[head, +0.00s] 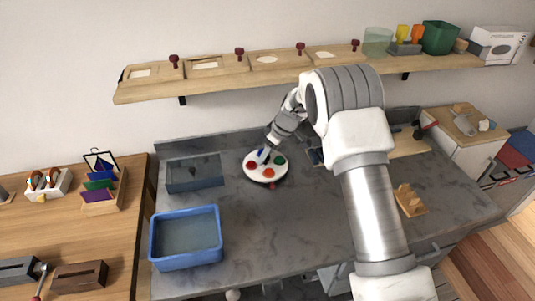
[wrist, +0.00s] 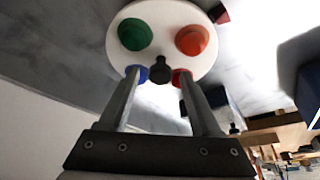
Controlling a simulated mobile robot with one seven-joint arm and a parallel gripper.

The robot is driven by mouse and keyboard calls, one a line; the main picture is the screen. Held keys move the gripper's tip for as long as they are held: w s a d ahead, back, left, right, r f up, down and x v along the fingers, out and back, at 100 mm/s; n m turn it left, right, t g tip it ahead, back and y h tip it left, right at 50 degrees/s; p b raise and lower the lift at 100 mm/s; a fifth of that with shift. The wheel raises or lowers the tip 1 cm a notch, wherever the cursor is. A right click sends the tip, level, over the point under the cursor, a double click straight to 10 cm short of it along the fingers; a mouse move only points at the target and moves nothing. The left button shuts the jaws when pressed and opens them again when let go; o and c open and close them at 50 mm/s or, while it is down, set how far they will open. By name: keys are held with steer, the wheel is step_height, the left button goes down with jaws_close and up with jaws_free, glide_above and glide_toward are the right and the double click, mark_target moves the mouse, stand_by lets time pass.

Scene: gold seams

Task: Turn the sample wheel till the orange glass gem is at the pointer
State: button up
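The sample wheel (head: 257,178) is a round white disc on the grey counter, also in the wrist view (wrist: 163,12). It carries an orange gem (head: 268,173), a green gem (head: 280,160), a red gem (head: 252,165) and a blue gem. The orange gem (wrist: 192,40) is on the side nearest the small dark red pointer (head: 272,186), which shows at the rim (wrist: 221,14). My gripper (wrist: 160,73) is open at the wheel, its fingers either side of a black knob (wrist: 160,70); contact cannot be told. The fingers partly hide the blue (wrist: 143,74) and red gems.
A dark grey bin (head: 195,174) and a blue tub (head: 186,238) stand left of the wheel. A wooden shelf (head: 215,85) with panels and dark red knobs runs along the wall above. The counter in front is clear.

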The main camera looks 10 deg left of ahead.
mark_target(273, 166)
steer(key=shift+d+r, duration=0.2)
steer(key=shift+r, duration=0.2)
steer(key=shift+s+d+r, duration=0.2)
steer(key=shift+d+r, duration=0.2)
steer(key=shift+r, duration=0.1)
steer(key=shift+s+d+r, duration=0.15)
steer(key=shift+d+r, duration=0.2)
steer(key=shift+r, duration=0.15)
steer(key=s+d+b, duration=0.1)
steer(key=s+d, duration=0.3)
steer(key=d, duration=0.6)
steer(key=shift+s, duration=0.25)
steer(key=shift+d, duration=0.1)
steer(key=s+d+r+m+t+h+p, duration=0.1)
steer(key=s+d+r+m, duration=0.2)
steer(key=s+r, duration=0.5)
steer(key=s+d+r+m+t+h, duration=0.1)
steer(key=s+d+r+m, duration=0.2)
steer(key=r, duration=0.8)
steer(key=s+d+r+m, duration=0.2)
steer(key=s, duration=0.5)
steer(key=s+d+r+m+t+h+p, duration=0.1)
steer(key=s+d+r+m, duration=0.1)
steer(key=s, duration=0.5)
steer(key=s+d+r+m+h+p, duration=0.1)
steer(key=s+d+r+m, duration=0.1)
steer(key=s, duration=0.5)
steer(key=shift+s+d+r+m+t, duration=0.25)
steer(key=shift+r+m+t, duration=0.15)
steer(key=shift+r+m, duration=0.3)
